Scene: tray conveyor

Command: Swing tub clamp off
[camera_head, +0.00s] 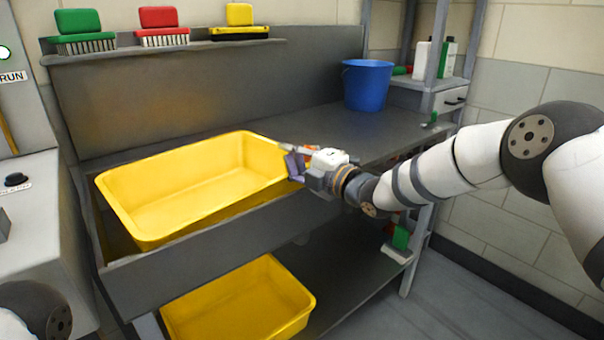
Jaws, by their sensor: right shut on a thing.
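A yellow tub (120,205) sits in the grey bench's sink opening. My right gripper (298,163) is at the tub's right end, by its rim. It is shut on the tub clamp (291,147), of which only a small light grey bar shows by the rim. The fingers and my wrist hide most of the clamp, so I cannot tell how far it is turned. My left gripper is not in view; only a dark joint of my left arm shows at the bottom left.
A blue bucket (367,86) stands on the bench's back right. Green, red and yellow brushes (162,27) line the shelf above. A second yellow tub (238,300) is on the lower shelf. A grey machine cabinet (35,200) stands at left. The bench top between tub and bucket is clear.

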